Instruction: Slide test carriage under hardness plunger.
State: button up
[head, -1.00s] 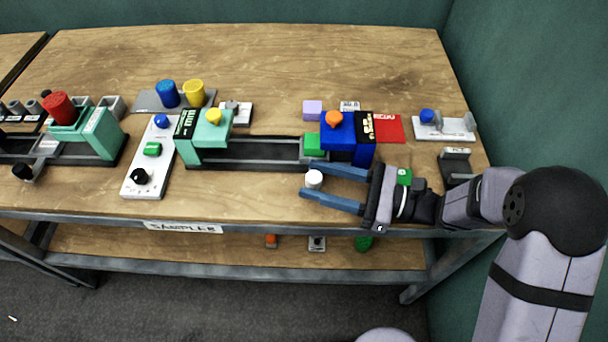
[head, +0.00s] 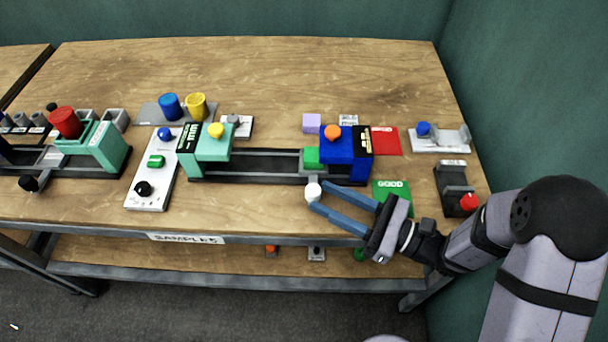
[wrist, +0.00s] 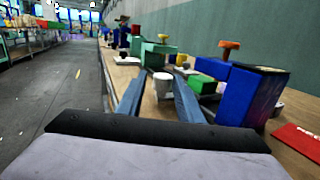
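The test carriage, seen as a green block (head: 312,158), sits on the dark rail (head: 262,167) against the left side of the blue press with an orange knob (head: 333,132). A white round knob (head: 313,191) stands in front of the rail below the block; its link to the carriage is hard to see. My gripper (head: 318,197) is open, its blue fingers pointing left with tips at the white knob. In the wrist view the white knob (wrist: 163,82) shows between the finger ends. Contact cannot be told. A teal press with a yellow knob (head: 215,130) stands at the rail's left end.
A white panel with buttons (head: 152,180) lies left of the teal press. A green mat (head: 392,196), a red mat (head: 386,141) and a dark stand (head: 455,189) are at the right. A lilac block (head: 312,122) is behind the rail. The table's front edge (head: 270,238) is close below my gripper.

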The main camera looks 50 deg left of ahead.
aim_at(308, 187)
jog(key=d+m+t+p, duration=0.1)
jog(key=t, duration=0.1)
jog(key=d+m+t+p, duration=0.1)
jog(key=t, duration=0.1)
jog(key=shift+s+d+m+y, duration=0.2)
jog(key=shift+s+m+y, duration=0.1)
jog(key=shift+s+y, duration=0.1)
jog(key=shift+d+f+m+t+p, duration=0.15)
jog(key=shift+d+m+t+p, duration=0.1)
jog(key=shift+d+t, duration=0.25)
jog(key=shift+d+f+m+t+p, duration=0.15)
jog(key=shift+d+m+t, duration=0.15)
jog(key=shift+t, duration=0.4)
jog(key=shift+s+a+f+b, duration=0.15)
jog(key=shift+a+b, duration=0.3)
jog(key=shift+a, duration=0.3)
jog(key=a+p, duration=0.1)
jog(key=a, duration=0.9)
jog(key=shift+a, duration=0.3)
